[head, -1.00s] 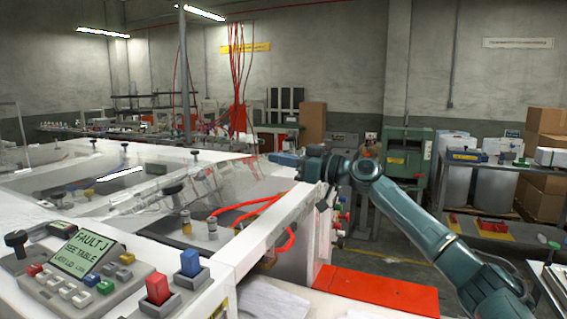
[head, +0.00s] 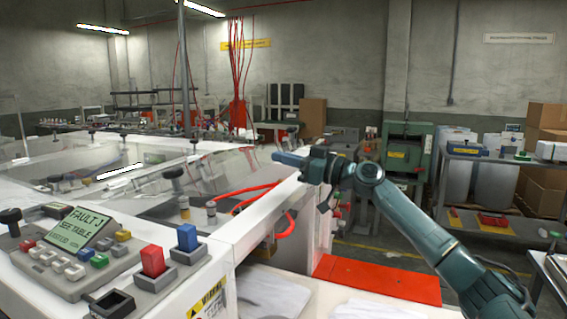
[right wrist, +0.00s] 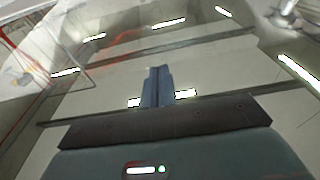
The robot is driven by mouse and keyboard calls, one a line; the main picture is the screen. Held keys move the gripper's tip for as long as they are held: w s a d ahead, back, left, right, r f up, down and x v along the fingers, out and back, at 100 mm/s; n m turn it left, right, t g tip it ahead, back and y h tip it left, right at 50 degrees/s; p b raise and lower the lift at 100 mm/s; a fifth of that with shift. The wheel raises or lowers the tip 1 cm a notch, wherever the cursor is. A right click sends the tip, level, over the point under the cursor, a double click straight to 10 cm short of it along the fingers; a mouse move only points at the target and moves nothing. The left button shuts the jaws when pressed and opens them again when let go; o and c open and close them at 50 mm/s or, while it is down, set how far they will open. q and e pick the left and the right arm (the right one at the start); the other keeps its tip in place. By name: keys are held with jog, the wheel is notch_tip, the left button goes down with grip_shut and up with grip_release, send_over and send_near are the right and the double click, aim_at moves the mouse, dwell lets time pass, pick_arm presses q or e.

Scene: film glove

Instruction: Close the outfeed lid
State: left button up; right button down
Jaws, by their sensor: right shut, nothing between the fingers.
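The clear outfeed lid (head: 207,173) stands tilted open on the white machine in the head view. The bay below it (head: 165,208) is uncovered, with red hoses and small fittings showing. My right gripper (head: 277,157) points left, beside the lid's right end at about the height of its upper edge. I cannot tell whether it touches the lid. Its fingers are shut and empty, and they also show together in the right wrist view (right wrist: 157,86). My left gripper is not in view.
A control panel (head: 72,250) with a "FAULT J" screen and red and blue switches is at the front left. A red plate (head: 378,283) lies below my right arm. A green machine (head: 405,150) and a shelf rack (head: 480,190) stand behind at the right.

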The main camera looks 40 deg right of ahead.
pick_arm(q)
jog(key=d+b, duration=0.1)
jog(key=b, duration=0.1)
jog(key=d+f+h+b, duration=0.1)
jog(key=b, duration=0.2)
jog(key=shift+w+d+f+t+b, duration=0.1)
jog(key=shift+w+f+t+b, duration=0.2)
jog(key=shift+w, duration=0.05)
pick_arm(e)
jog(key=shift+t+y, duration=0.3)
jog(key=shift+t, duration=0.2)
jog(key=f, duration=0.4)
jog(key=shift+s+d, duration=0.25)
jog(key=shift+s, duration=0.1)
